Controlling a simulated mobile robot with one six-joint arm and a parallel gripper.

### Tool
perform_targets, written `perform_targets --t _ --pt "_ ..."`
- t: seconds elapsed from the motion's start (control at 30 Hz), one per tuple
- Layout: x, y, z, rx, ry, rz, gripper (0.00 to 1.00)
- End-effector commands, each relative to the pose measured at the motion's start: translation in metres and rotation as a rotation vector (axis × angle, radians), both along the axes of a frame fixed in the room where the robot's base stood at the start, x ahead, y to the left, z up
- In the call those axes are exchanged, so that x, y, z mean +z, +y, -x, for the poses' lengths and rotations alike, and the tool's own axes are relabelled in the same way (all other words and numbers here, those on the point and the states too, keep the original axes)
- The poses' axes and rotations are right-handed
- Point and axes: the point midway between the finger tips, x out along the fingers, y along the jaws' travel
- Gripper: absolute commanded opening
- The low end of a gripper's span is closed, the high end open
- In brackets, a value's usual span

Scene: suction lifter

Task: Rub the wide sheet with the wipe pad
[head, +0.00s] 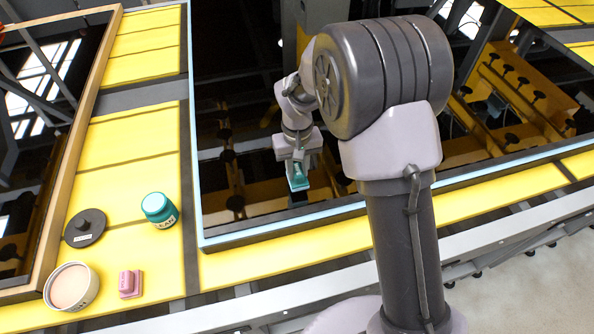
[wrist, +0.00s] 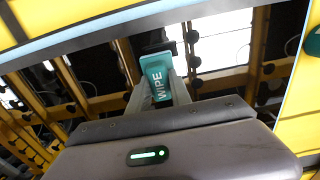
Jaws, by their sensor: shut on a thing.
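The wide sheet (head: 240,205) is a dark, mirror-like panel with a light blue edge, lying in the middle of the yellow bench. My gripper (head: 298,172) is over its near left part, shut on the teal wipe pad (head: 298,183). In the wrist view the wipe pad (wrist: 157,82), lettered WIPE, sits between the fingers, with the reflecting sheet (wrist: 215,50) behind it. I cannot tell whether the pad touches the sheet. Part of the sheet is hidden behind my arm.
A teal jar (head: 159,209), a dark round lid-like disc (head: 85,228), a pink block (head: 131,284) and a white tub (head: 71,287) stand on the yellow strip at left. A second dark panel with a wooden frame (head: 88,110) lies further left.

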Motion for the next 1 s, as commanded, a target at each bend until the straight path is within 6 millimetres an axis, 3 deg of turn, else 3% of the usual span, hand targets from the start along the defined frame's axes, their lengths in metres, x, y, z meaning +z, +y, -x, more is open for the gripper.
perform_targets --t 0.5,1.0 --pt "0.049 -0.001 0.001 -0.004 -0.002 0.000 0.00" --pt "0.052 -0.001 0.001 -0.005 -0.001 0.000 0.00"
